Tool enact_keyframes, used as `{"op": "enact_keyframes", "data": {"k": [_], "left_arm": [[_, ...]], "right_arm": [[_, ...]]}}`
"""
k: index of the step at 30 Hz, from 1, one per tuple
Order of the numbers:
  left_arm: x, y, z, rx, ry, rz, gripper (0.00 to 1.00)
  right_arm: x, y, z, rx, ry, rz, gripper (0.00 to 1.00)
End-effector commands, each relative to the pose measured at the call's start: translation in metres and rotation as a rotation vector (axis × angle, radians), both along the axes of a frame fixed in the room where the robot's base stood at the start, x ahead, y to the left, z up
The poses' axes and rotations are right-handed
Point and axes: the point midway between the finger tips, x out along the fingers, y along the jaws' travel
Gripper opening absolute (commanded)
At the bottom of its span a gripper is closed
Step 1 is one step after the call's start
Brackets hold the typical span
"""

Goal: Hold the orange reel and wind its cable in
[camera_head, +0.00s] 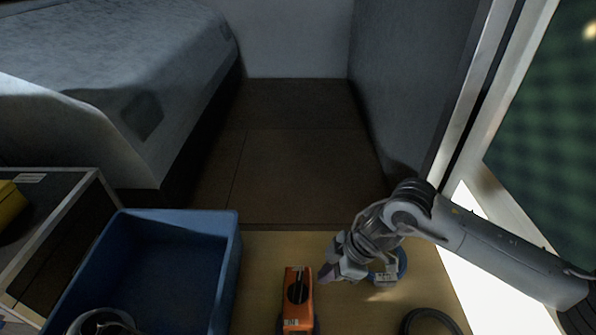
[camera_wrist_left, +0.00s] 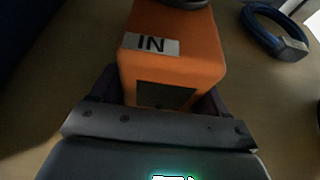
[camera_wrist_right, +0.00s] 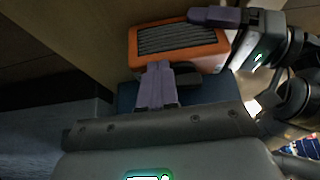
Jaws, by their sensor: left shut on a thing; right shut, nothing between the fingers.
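The orange reel (camera_head: 291,312) stands on the wooden table with a black round crank (camera_head: 297,292) on top. In the left wrist view the reel (camera_wrist_left: 190,45) shows a white label reading "IN". My left gripper (camera_wrist_left: 155,95) is shut on the near end of the reel, one finger at each side. My right gripper (camera_head: 328,273) is shut and empty, just right of the reel and apart from the crank. In the right wrist view its closed purple fingers (camera_wrist_right: 155,88) are in front of the reel's (camera_wrist_right: 205,50) ridged dark side. I cannot make out the reel's cable.
A blue bin (camera_head: 232,260) stands left of the reel. A blue coil (camera_head: 403,262) with a grey block lies behind my right gripper, and a black ring (camera_head: 430,313) lies at front right. A window frame edges the right. Bare table lies between reel and ring.

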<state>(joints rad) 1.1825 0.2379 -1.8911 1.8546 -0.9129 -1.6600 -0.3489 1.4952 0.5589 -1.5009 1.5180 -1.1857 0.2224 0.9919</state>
Motion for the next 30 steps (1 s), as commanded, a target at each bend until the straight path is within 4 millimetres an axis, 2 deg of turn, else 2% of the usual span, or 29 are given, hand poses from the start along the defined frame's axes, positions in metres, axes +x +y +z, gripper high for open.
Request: {"op": "enact_keyframes", "data": {"k": [30], "left_arm": [[0.0003,0.0000,0.0004,-0.001,-0.001,0.000,0.38]], "right_arm": [[-0.0029,0.0063,0.0002,0.000,0.000,0.001,0.00]]}}
